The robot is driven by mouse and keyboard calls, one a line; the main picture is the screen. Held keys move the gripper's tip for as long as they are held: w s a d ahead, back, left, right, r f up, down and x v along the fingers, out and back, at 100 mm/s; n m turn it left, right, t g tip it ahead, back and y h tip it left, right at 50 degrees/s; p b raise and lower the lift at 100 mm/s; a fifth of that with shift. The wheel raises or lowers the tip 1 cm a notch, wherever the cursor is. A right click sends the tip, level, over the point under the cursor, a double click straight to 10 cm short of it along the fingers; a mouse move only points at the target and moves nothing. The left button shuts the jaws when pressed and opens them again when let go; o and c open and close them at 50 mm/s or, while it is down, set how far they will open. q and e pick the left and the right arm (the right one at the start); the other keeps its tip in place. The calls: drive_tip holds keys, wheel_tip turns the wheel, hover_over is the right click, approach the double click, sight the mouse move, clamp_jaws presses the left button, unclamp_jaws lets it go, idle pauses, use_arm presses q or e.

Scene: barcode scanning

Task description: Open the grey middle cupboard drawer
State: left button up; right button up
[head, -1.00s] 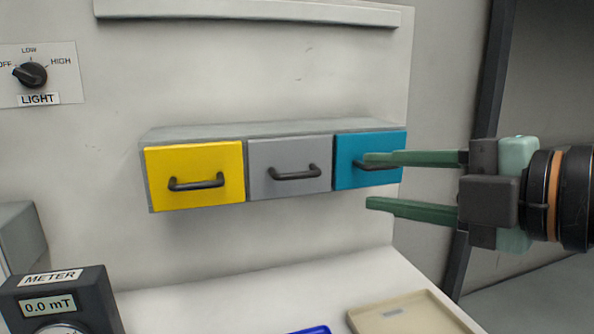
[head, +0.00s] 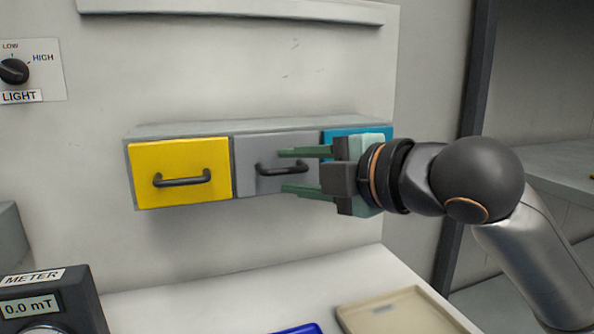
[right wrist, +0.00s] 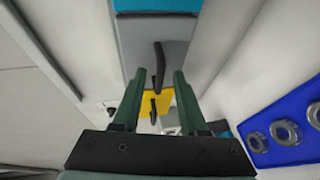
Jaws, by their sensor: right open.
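The grey middle drawer (head: 248,182) sits between the yellow drawer (head: 152,158) and the teal drawer (head: 340,134), its front level with theirs and shut. Its dark bar handle (head: 266,170) is partly overlapped by my right gripper (head: 284,171). That gripper is open, coming from the right, with one finger above and one below the handle's right end in the head view. In the right wrist view, the grey drawer (right wrist: 135,40) and its handle (right wrist: 157,62) show ahead, the handle lined up between the fingertips (right wrist: 158,74). I cannot tell contact. My left gripper is not in view.
A beige tray (head: 365,318) and a blue tray edge (head: 300,329) lie on the white worktop (head: 240,295) below. The blue tray (right wrist: 300,128) holds metal rings in the wrist view. A meter (head: 50,305) stands front left; a light switch (head: 15,71) is on the wall.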

clamp_jaws()
idle(1.4)
